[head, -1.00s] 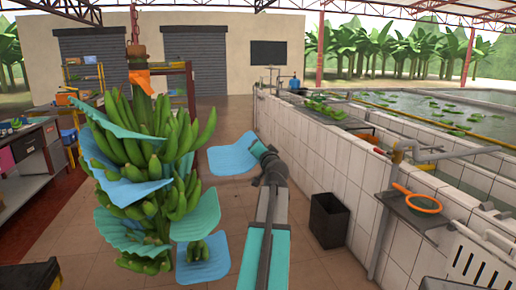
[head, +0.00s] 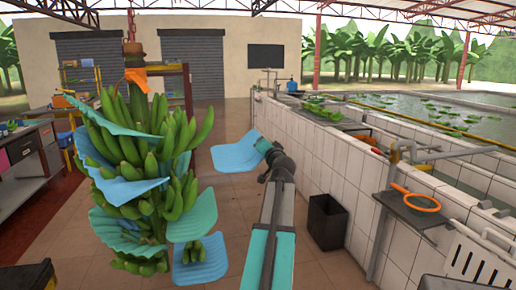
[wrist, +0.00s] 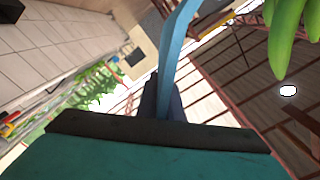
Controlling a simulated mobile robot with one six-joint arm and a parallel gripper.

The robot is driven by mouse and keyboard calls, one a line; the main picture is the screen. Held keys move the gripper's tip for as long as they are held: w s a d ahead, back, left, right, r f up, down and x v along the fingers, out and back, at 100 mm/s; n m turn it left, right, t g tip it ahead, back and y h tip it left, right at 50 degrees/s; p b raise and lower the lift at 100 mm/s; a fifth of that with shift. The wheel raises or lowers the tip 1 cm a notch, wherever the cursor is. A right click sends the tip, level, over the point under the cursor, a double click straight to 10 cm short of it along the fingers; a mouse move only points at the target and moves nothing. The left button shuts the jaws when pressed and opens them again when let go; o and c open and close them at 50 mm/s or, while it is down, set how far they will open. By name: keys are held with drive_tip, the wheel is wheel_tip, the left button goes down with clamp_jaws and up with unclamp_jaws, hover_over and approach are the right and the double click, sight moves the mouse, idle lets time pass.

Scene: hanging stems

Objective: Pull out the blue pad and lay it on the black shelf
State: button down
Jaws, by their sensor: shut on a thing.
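My gripper (head: 264,147) is shut on the right edge of a blue pad (head: 238,156), held in the air right of the hanging banana bunch (head: 150,170). A gap shows between this pad and the bunch. In the wrist view, the pad (wrist: 176,55) is a thin blue strip, seen nearly edge-on, rising from between the dark fingers (wrist: 164,100). Other blue and teal pads (head: 140,190) are still tucked between the banana layers. A dark shelf (head: 400,206), which may be the black shelf, juts from the tiled tank wall at the right.
An orange hoop (head: 415,200) lies on that dark shelf. A black bin (head: 327,222) stands on the floor by the tiled tank wall (head: 310,150). A pipe (head: 383,235) runs below the shelf. The floor behind the pad is clear. A bench (head: 30,160) stands at the left.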

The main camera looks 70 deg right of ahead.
drive_tip(key=s+d+b, duration=0.8)
drive_tip(key=s, duration=0.3)
drive_tip(key=shift+s, duration=0.25)
idle(0.8)
drive_tip(key=shift+s+d, duration=0.1)
drive_tip(key=shift+d, duration=0.05)
idle(0.4)
